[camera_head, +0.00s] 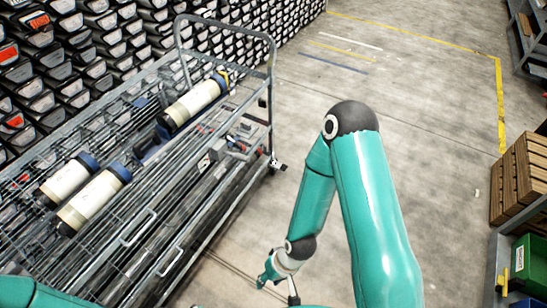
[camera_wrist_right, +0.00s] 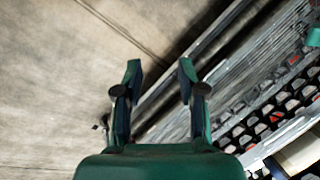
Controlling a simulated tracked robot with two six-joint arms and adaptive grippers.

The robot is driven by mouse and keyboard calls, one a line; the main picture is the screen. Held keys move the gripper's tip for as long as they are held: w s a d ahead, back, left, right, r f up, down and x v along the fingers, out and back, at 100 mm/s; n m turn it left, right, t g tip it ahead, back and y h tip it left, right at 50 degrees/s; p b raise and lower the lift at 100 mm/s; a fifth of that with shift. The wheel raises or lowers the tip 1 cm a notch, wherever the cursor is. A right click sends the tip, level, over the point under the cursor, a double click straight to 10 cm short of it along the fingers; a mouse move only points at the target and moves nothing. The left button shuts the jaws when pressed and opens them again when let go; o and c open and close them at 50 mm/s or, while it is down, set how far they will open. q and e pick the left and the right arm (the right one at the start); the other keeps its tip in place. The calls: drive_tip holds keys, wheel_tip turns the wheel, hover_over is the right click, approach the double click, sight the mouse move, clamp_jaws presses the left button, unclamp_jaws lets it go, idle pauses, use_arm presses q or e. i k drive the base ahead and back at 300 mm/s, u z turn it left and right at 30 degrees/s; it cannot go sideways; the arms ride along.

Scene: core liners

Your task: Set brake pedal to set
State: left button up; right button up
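A grey wire-mesh cart (camera_head: 150,215) with a tubular handle stands at the left in the head view. A small dark fitting (camera_head: 277,165) sits low at its far right corner; I cannot tell whether it is the brake pedal. My right gripper (camera_head: 279,280) hangs low beside the cart's right side in the head view. In the right wrist view the gripper (camera_wrist_right: 159,75) has its two fingers apart with nothing between them. Floor and the cart's long rails show beyond them. My left gripper is out of view; only a teal piece of my left arm shows at lower left.
Several cream cylinders with blue and dark ends, one of them here (camera_head: 193,101), lie on the cart. A rack of many dark bins (camera_head: 110,40) lines the back left. Wooden crates (camera_head: 522,175) and a green bin (camera_head: 525,262) stand at right. The floor between is clear.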

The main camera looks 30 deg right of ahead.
sight(283, 166)
drive_tip(key=u, duration=0.45)
drive_tip(key=i, duration=0.2)
drive_tip(key=z, duration=3.25)
drive_tip(key=i, duration=2.4)
drive_tip(key=u, duration=0.75)
